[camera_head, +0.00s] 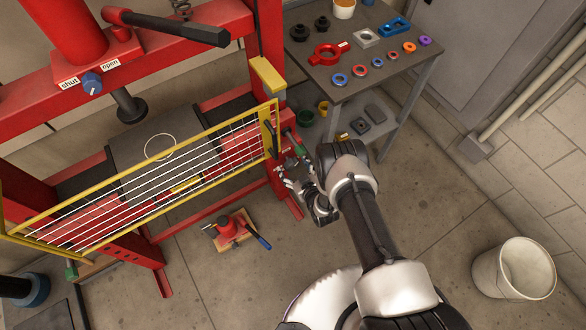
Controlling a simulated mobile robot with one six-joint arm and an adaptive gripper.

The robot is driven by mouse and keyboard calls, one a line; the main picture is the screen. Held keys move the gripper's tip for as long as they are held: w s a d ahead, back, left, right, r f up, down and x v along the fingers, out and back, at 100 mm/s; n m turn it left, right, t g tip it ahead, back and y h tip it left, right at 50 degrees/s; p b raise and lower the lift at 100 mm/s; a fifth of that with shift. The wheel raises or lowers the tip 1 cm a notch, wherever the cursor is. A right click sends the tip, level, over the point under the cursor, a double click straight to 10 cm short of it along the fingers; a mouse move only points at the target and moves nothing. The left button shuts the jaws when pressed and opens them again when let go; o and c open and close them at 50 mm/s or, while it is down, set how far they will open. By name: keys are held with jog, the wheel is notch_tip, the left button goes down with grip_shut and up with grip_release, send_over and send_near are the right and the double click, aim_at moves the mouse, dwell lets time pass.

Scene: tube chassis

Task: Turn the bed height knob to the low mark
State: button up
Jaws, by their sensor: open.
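A red press frame (262,40) fills the left side. I cannot make out a knob with a low mark. A green-ended part (301,150) sits at the press's right post, beside my gripper; I cannot tell whether it is the bed height knob. My gripper (288,174) is open at the lower right post, small and partly blended with the dark parts behind it. I cannot tell whether it touches anything. A blue knob (92,82) on the upper beam stands between labels reading "shut" and "open".
A yellow-framed guard (140,125) with white bars crosses the press front. A grey cart (385,68) with rings and tools stands behind my arm. A red jack (228,229) is on the floor, and a white bucket (515,270) stands at right.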

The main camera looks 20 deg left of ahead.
jog(key=shift+w+a+f, duration=0.1)
jog(key=shift+w+a, duration=0.15)
jog(key=shift+w, duration=0.05)
jog(key=shift+c, duration=0.3)
jog(key=c, duration=1)
jog(key=shift+n+t+h, duration=0.4)
jog(key=shift+n+t, duration=0.2)
jog(key=shift+n, duration=0.6)
jog(key=shift+n+t+h, duration=0.4)
jog(key=shift+n+t, duration=0.6)
jog(key=shift+n, duration=0.4)
